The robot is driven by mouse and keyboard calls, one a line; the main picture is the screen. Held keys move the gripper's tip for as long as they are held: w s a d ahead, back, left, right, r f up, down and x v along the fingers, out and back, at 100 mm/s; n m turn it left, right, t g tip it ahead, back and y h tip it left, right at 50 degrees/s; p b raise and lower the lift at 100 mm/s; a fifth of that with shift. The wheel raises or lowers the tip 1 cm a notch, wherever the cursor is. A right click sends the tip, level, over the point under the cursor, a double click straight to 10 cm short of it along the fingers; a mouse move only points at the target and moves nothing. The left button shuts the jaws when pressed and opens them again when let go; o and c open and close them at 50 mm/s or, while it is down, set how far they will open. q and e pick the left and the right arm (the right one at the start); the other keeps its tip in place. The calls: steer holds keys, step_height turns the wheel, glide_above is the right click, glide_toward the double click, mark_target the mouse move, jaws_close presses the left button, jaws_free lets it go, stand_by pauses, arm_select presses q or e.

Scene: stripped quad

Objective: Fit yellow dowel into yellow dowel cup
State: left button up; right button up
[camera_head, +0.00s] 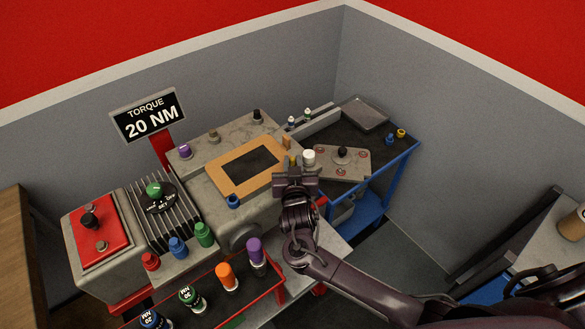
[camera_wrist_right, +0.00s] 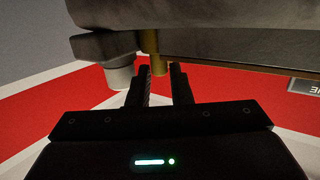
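A slim yellow dowel (camera_head: 292,161) stands at the right edge of the grey machine block in the head view, just left of a white-topped cylinder. In the right wrist view the yellow dowel (camera_wrist_right: 159,66) is in line with the gap between my fingers, with room on both sides. My right gripper (camera_wrist_right: 159,72) is open and at the dowel; whether its tips reach around it I cannot tell. In the head view my right gripper (camera_head: 295,175) hides the dowel's lower part. A small yellow cup-like piece (camera_head: 401,133) sits on the blue cart; its opening is unclear. My left gripper is out of view.
The white-topped cylinder (camera_head: 308,158) is close beside the dowel, also in the wrist view (camera_wrist_right: 120,76). A small blue piece (camera_head: 389,138) is beside the yellow one. A plate with a black knob (camera_head: 342,152) is on the cart. A tan frame (camera_head: 235,178) lies left.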

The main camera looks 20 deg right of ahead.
steer(key=shift+b+x, duration=0.4)
steer(key=shift+x, duration=0.75)
jaws_close()
steer(key=shift+r, duration=0.1)
